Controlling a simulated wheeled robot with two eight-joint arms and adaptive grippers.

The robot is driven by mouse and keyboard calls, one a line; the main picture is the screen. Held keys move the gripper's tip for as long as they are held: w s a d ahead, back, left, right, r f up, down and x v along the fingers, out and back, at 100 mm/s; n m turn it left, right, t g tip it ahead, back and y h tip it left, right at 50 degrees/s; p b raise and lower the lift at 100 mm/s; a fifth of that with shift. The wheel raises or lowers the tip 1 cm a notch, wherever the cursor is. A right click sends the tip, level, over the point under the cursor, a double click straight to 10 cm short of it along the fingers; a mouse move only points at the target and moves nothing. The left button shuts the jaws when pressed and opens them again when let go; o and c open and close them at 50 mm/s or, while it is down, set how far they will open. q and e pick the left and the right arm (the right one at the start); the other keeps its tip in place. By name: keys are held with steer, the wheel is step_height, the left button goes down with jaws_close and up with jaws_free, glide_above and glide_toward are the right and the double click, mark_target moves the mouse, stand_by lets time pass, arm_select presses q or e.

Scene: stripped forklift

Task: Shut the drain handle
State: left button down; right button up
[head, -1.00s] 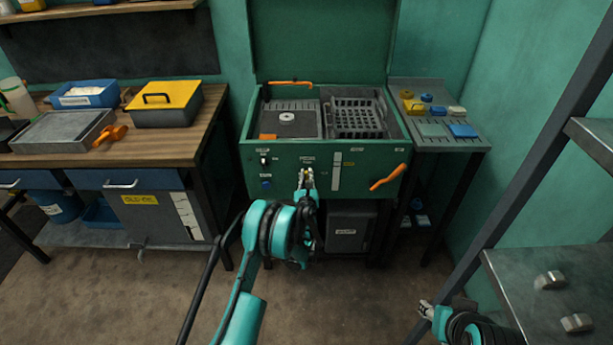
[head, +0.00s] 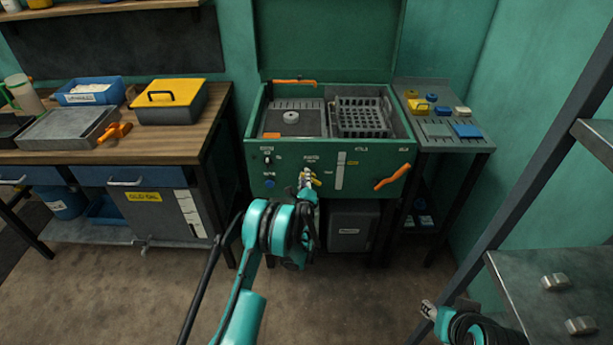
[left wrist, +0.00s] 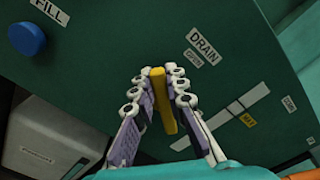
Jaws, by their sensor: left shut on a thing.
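The drain handle is a yellow lever (left wrist: 161,98) on the green front panel of the washer-like cabinet, below the DRAIN label (left wrist: 202,46). My left gripper (left wrist: 158,72) is shut on it, with one finger on each side. In the head view the yellow handle (head: 316,181) shows beside the left gripper (head: 307,178), slanting down to the right.
A blue knob (left wrist: 27,39) marked FILL is left of the handle. A pale gauge strip (head: 340,171) and an orange lever (head: 393,177) are to its right. A grey box (head: 352,229) sits below. A wooden bench (head: 190,145) stands left, a metal shelf (head: 520,285) right.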

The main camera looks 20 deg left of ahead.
arm_select(q)
steer(key=n, duration=0.1)
steer(key=f+n, duration=0.1)
steer(key=n, duration=0.1)
steer(key=shift+s+a+n, duration=0.1)
steer(key=shift+n, duration=0.2)
steer(key=shift+f+n, duration=0.2)
steer(key=shift+n, duration=0.65)
steer(key=shift+f+n, duration=0.2)
steer(key=shift+n, duration=0.65)
steer(key=c, duration=1.5)
jaws_free()
steer(key=shift+c, duration=0.2)
step_height(320, 180, up, 10)
